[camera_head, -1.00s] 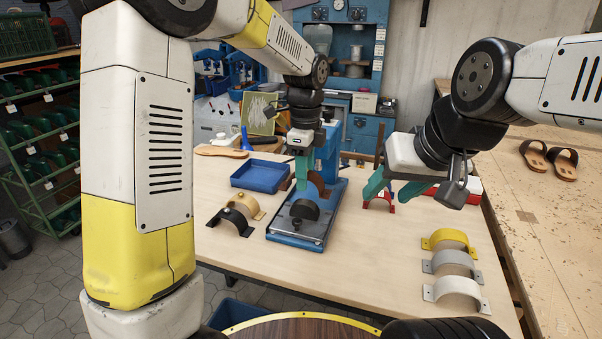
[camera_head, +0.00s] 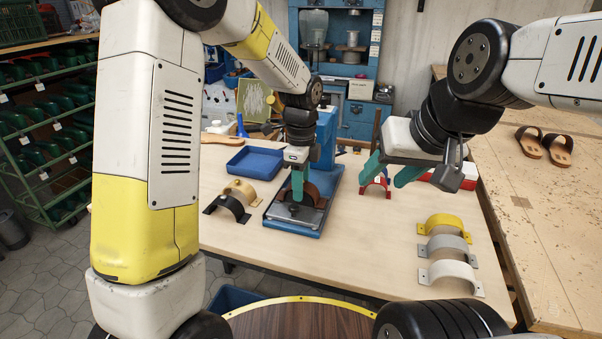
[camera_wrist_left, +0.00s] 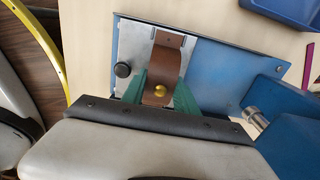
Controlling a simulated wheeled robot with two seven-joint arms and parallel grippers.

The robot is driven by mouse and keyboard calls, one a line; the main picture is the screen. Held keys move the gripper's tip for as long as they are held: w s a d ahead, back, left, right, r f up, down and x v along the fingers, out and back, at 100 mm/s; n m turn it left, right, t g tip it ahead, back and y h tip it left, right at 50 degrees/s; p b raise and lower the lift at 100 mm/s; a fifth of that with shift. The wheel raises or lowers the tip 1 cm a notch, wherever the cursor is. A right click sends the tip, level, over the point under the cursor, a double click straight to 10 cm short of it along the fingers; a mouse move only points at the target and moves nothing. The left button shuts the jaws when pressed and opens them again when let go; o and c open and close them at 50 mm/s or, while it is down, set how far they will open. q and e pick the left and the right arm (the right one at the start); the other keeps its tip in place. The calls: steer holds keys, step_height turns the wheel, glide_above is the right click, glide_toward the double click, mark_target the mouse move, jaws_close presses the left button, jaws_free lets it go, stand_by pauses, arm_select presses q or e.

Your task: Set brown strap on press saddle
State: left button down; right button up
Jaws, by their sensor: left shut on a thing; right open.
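The brown strap (camera_head: 314,193) is an arched band between the green fingers of my left gripper (camera_head: 297,187), which is shut on it. In the left wrist view the strap (camera_wrist_left: 168,62) shows from above, with a round brass stud between the fingertips. The strap is at the dark press saddle on the blue press (camera_head: 286,224); the saddle is mostly hidden by strap and fingers. I cannot tell whether the strap is fully seated. My right gripper (camera_head: 390,174) is open and empty, close to the red strap (camera_head: 376,187) on the table.
Black (camera_head: 225,206) and tan (camera_head: 241,190) straps lie left of the press, near a blue tray (camera_head: 254,161). Yellow (camera_head: 442,221), grey (camera_head: 445,242) and white (camera_head: 450,271) straps line the right side. The front middle of the table is clear.

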arm_select(q)
steer(key=shift+f, duration=0.3)
stand_by(0.5)
steer(key=c, duration=0.9)
jaws_free()
steer(key=shift+o, duration=0.7)
steer(key=o, duration=0.3)
steer(key=shift+s, duration=0.1)
steer(key=shift+r, duration=0.1)
steer(key=shift+r, duration=3.45)
